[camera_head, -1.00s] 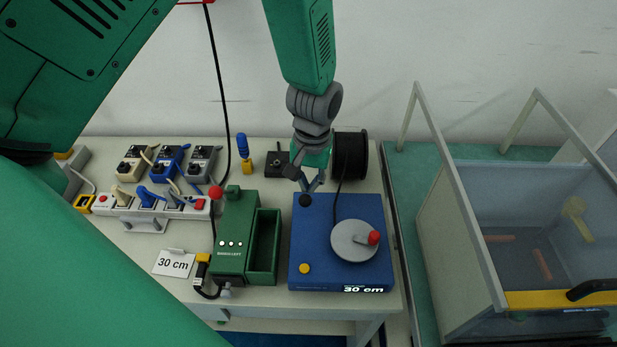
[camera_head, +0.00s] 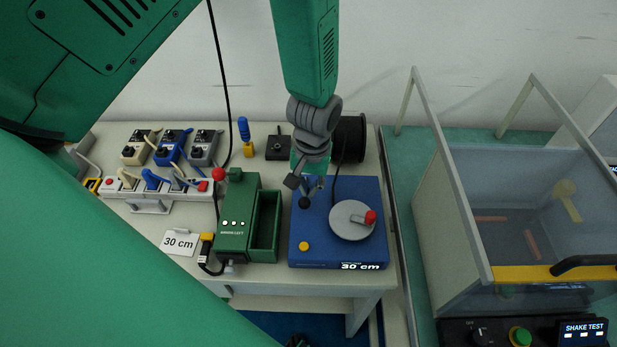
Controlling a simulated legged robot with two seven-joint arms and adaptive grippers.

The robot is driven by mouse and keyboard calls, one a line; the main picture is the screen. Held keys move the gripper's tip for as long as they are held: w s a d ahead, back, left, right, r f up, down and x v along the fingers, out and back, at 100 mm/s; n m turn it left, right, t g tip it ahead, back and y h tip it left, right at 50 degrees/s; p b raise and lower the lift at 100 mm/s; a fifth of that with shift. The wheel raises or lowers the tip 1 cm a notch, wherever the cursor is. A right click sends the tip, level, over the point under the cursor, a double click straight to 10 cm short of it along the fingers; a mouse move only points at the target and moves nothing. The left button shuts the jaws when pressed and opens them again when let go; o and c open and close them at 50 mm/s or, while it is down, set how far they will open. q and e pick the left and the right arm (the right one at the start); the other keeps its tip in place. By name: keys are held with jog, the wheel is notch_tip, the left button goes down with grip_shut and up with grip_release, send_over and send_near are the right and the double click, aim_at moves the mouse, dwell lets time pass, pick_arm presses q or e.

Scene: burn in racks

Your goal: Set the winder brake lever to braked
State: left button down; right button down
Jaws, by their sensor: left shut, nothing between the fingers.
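The winder (camera_head: 337,240) is a blue box with a grey disc (camera_head: 350,222) and red crank knob (camera_head: 370,217) on top, and a yellow button (camera_head: 304,246) at its front left. A black ball knob (camera_head: 304,203), apparently the brake lever's end, stands over the box's left part; the rest of the lever is hard to make out. My left gripper (camera_head: 313,187) is shut and empty just behind the ball, over the box's back left. I cannot tell whether it touches the lever. My right gripper is not in view.
A green box with an open bin (camera_head: 264,225) stands left of the winder. A black spool (camera_head: 350,138) is behind it, and a black cable runs down to the disc. A clear-sided enclosure (camera_head: 515,210) and a shake test panel (camera_head: 582,332) are at the right.

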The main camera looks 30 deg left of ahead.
pick_arm(q)
jog(key=shift+s+d+f, duration=0.15)
jog(key=shift+d+f, duration=0.05)
jog(key=shift+f, duration=0.05)
jog(key=shift+s+a+f, duration=0.15)
jog(key=shift+a+f, duration=0.1)
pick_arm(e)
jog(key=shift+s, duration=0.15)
pick_arm(q)
jog(key=shift+d, duration=0.1)
